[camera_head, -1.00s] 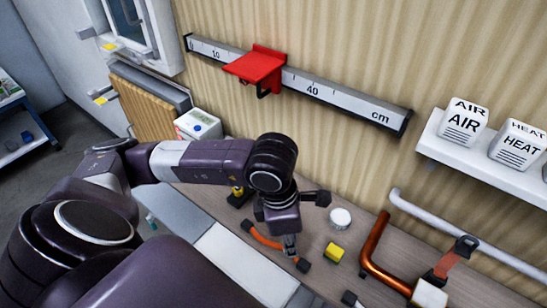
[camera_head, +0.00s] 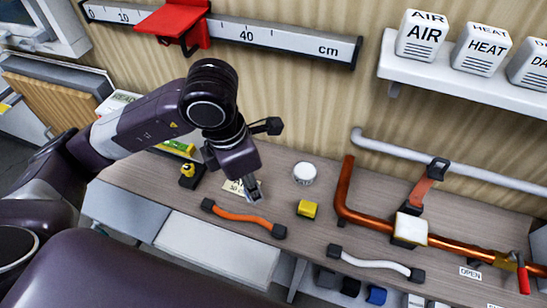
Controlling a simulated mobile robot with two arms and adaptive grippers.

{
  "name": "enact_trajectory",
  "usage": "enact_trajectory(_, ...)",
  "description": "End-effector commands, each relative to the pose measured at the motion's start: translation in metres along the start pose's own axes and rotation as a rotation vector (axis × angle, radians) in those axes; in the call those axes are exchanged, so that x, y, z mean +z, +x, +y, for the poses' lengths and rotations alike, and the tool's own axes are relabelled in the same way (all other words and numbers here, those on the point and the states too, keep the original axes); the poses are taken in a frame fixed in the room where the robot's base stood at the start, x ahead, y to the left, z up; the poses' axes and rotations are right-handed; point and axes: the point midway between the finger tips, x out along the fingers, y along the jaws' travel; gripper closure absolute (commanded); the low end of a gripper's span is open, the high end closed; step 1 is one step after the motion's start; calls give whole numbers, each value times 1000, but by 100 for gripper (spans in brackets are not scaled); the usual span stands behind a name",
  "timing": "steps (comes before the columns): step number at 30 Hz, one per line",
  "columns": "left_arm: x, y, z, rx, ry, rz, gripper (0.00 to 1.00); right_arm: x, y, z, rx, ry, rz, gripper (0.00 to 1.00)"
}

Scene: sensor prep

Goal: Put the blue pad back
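A small blue block (camera_head: 376,295), which may be the blue pad, sits below the bench's front edge at the bottom of the head view. It is beside a dark block (camera_head: 350,287) and a grey block (camera_head: 325,278). My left gripper (camera_head: 254,191) points down over the bench, behind the orange cable and left of the yellow block. Its fingertips look close together, but I cannot tell whether it is open or shut; I see nothing clearly held in it. The blue block is well to its lower right. My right gripper is not in view.
On the bench (camera_head: 130,181) are an orange cable (camera_head: 243,217), a yellow block (camera_head: 307,209), a white round tub (camera_head: 304,173) and a white cable (camera_head: 375,263). A copper pipe (camera_head: 372,223) with a white block (camera_head: 410,228) runs along the right. A shelf (camera_head: 455,88) holds labelled white boxes.

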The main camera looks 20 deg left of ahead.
Motion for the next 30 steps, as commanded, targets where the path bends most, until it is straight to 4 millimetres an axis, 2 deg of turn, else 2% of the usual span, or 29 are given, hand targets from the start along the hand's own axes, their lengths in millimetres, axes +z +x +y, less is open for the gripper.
enact_trajectory(1, 10, -4, 7, -3, -3, 0, 95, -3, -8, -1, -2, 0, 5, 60)
enact_trajectory(11, 63, 5, 61, -3, -2, 0, 95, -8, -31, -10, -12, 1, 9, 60)
enact_trajectory(18, 96, 11, 95, -2, -2, -1, 95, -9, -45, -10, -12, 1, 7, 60)
enact_trajectory(22, 91, 34, 94, -5, 1, 5, 95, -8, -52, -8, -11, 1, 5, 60)
enact_trajectory(30, 87, 61, 94, -5, 0, 4, 95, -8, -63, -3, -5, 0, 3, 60)
